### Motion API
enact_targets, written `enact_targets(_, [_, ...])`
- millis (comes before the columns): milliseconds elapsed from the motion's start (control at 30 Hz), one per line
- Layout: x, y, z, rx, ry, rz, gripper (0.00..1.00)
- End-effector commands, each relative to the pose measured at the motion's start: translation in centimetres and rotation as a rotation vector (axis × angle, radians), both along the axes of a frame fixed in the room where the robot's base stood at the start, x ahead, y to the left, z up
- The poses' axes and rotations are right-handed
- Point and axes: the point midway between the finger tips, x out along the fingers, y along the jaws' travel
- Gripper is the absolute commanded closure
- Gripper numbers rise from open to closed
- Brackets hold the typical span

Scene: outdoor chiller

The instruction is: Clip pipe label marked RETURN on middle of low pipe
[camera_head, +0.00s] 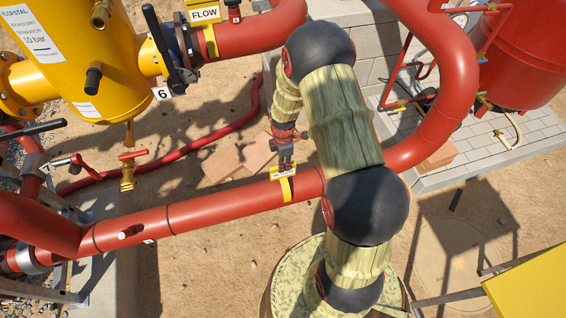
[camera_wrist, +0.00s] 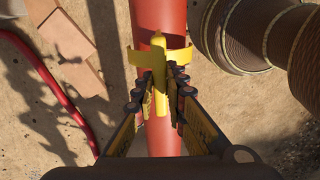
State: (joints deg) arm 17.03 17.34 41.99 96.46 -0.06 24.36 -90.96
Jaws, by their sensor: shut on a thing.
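The low pipe (camera_head: 220,206) is red and runs across the middle of the head view, rising slightly to the right. The yellow pipe label (camera_head: 286,188) is at this pipe, right of the middle of its visible run; its small lettering is too small to read surely. My gripper (camera_head: 285,160) is above the pipe, shut on the label's upright part. In the wrist view, my gripper (camera_wrist: 158,88) pinches the label (camera_wrist: 158,62), whose curved arms spread across the red pipe (camera_wrist: 158,18). I cannot tell whether the arms are fully seated around it.
A FLOW label (camera_head: 205,14) is on an upper red pipe. A yellow tank (camera_head: 75,60) with valves stands at the left, a red vessel (camera_head: 525,60) at the right. A red hose (camera_head: 215,135) and flat bricks (camera_head: 225,162) lie on sandy ground behind the pipe.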

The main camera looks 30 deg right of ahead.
Motion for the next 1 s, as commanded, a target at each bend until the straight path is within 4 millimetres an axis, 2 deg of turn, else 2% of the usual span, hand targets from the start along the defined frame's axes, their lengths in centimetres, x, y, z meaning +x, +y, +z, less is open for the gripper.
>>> enact_targets(467, [0.0, 0.0, -0.1, 0.000, -0.001, 0.000, 1.00])
enact_targets(1000, [0.0, 0.0, -2.5, 0.000, -0.001, 0.000, 1.00])
